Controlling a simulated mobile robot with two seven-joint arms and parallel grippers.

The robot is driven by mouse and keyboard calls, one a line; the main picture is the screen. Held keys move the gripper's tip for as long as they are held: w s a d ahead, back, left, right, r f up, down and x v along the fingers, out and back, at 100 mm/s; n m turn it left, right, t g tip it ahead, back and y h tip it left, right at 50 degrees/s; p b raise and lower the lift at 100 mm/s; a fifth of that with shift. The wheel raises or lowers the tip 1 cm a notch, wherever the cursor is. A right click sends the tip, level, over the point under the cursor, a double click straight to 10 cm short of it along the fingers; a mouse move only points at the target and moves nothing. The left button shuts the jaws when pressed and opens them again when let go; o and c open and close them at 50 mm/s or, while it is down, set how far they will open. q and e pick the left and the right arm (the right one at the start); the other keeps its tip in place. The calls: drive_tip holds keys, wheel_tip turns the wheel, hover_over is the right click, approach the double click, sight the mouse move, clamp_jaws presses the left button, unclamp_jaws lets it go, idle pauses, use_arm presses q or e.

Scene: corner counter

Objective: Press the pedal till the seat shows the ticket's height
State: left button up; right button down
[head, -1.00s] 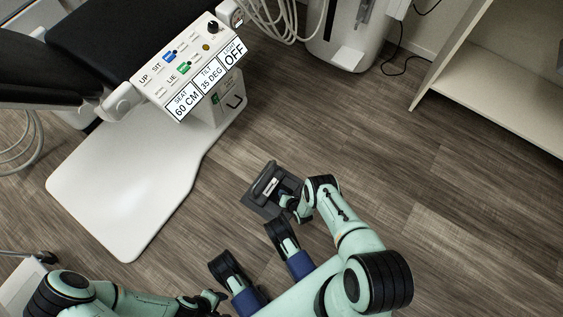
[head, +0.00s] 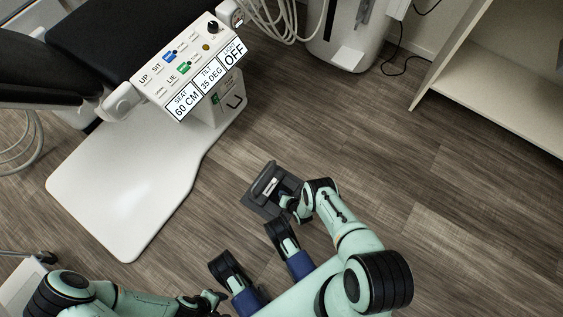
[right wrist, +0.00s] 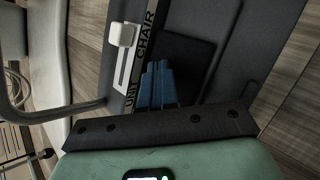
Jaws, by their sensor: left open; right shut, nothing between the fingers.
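The dark grey foot pedal (head: 264,190) lies on the wood floor in the middle of the head view. In the right wrist view its body (right wrist: 225,45) carries the words UNIT and CHAIR beside a white switch knob (right wrist: 122,35). My right gripper (head: 287,201) is shut and empty, over the pedal; its blue fingers (right wrist: 158,82) show against the dark pad. I cannot tell whether they touch it. The seat display (head: 185,101) on the chair reads 60 CM. My left gripper (head: 218,297) is open and empty at the bottom left. I see no readable ticket.
The control panel (head: 180,62) also shows TILT 35 DEG and LIGHT OFF. The chair's white base plate (head: 125,195) lies left of the pedal. A pale shelf (head: 500,75) stands at the right. The floor between pedal and shelf is clear.

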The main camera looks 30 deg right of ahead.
drive_tip(key=shift+r+p, duration=0.8)
drive_tip(key=shift+p, duration=0.1)
